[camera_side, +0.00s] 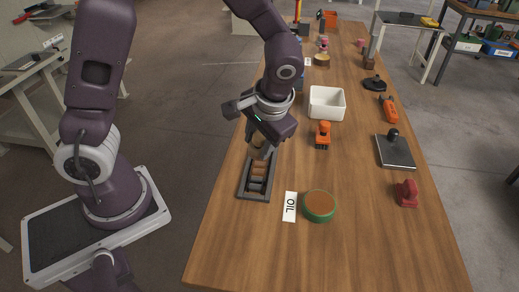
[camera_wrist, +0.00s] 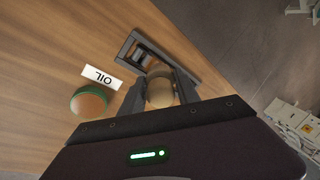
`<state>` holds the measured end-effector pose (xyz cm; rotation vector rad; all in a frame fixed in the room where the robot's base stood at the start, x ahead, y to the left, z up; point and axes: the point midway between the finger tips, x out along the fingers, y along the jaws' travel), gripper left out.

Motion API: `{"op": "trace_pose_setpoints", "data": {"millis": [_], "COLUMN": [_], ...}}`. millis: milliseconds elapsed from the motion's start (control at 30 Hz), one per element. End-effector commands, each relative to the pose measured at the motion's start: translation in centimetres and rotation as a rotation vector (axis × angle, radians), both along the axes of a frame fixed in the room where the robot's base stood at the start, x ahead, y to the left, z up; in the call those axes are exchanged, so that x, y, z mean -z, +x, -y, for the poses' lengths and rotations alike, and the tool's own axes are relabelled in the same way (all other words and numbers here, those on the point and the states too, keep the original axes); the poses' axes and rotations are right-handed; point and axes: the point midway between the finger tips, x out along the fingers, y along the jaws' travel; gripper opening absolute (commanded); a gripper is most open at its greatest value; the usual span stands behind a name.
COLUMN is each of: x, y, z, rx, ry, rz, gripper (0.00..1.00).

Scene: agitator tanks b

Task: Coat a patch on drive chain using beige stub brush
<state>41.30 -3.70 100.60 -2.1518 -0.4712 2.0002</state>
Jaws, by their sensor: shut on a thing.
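My gripper (camera_side: 262,150) is shut on the beige stub brush (camera_wrist: 160,90), whose round beige top shows between the two fingers in the wrist view. In the side view the brush is mostly hidden by the fingers. The drive chain (camera_side: 257,178) lies in a dark grey rectangular frame near the table's left edge; it also shows in the wrist view (camera_wrist: 146,52), just beyond the fingers. The brush is at the far end of the frame. I cannot tell whether its bristles touch the chain.
A green-rimmed round pot with brown contents (camera_side: 319,206) stands to the right of the frame, beside an OIL label (camera_side: 290,206). A white bin (camera_side: 326,103), an orange-handled tool (camera_side: 322,135), a grey plate with a knob (camera_side: 395,151) and a red-handled item (camera_side: 408,194) stand farther right.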

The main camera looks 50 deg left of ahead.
Motion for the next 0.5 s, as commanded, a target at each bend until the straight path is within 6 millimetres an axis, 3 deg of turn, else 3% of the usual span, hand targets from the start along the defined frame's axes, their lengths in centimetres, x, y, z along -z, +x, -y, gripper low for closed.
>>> {"op": "trace_pose_setpoints", "data": {"millis": [500], "x": [1.8], "y": [0.0], "z": [-0.1], "rx": [0.000], "ry": [0.002], "rz": [-0.001], "gripper": [0.00]}}
